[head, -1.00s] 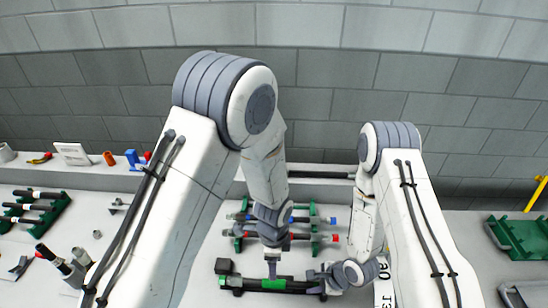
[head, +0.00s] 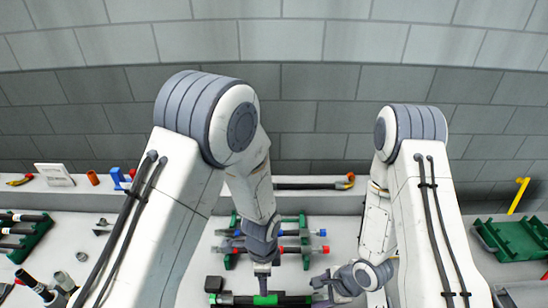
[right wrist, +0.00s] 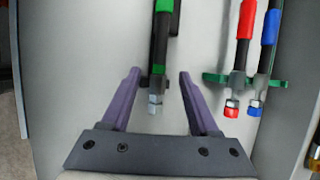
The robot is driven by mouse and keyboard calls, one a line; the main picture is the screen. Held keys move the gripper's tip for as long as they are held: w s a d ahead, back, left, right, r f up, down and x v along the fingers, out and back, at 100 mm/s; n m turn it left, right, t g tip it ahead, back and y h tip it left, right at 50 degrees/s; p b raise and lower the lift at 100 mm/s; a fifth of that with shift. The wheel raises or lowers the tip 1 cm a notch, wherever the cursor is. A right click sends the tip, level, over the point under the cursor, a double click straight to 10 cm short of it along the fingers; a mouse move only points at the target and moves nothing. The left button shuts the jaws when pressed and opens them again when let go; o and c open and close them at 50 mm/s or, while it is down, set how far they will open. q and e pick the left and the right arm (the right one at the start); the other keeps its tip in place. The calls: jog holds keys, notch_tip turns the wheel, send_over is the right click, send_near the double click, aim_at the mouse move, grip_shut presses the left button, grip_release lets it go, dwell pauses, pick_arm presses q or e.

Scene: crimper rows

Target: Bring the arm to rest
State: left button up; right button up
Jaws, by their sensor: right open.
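A black hose with a green band (head: 266,299) lies crosswise at the front middle of the table in the head view. In the right wrist view, the hose (right wrist: 160,45) ends in a metal fitting between my fingers, with gaps on both sides. My right gripper (right wrist: 159,76) is open, its purple fingers spread around that end. In the head view my right gripper (head: 321,287) is at the hose's right end. My left gripper (head: 262,288) points down at the hose's green band; its fingers are too small to tell whether they are shut.
Behind the hose, a green rack (head: 303,260) holds hoses with blue and red ends. A black block (head: 213,284) stands at the hose's left. More racked hoses and fittings (head: 35,284) are at the left. A green tray (head: 512,240) is at the right. A ledge and wall close the back.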

jog(key=shift+w+d+r+n, duration=0.1)
jog(key=shift+w+r+n, duration=0.1)
jog(key=shift+r+n, duration=0.15)
notch_tip(320, 180, up, 10)
jog(key=w+a+n+h+b, duration=0.1)
jog(key=a+n+h+b, duration=0.2)
jog(key=n, duration=0.8)
pick_arm(q)
jog(key=s+a+r+n+h+b, duration=0.1)
jog(key=s+a+r+n+b, duration=0.1)
jog(key=s+r+n, duration=0.8)
jog(key=s+r+b, duration=0.1)
jog(key=s+r, duration=0.4)
jog(key=r, duration=0.1)
jog(key=shift+a+n, duration=0.15)
jog(key=shift+n, duration=0.25)
pick_arm(e)
jog(key=s+a+r+n+g, duration=0.2)
jog(key=s+a+r+n, duration=0.2)
jog(key=s+r+n, duration=0.7)
jog(key=s+n, duration=0.2)
jog(key=s, duration=0.1)
jog(key=shift+s+h, duration=0.3)
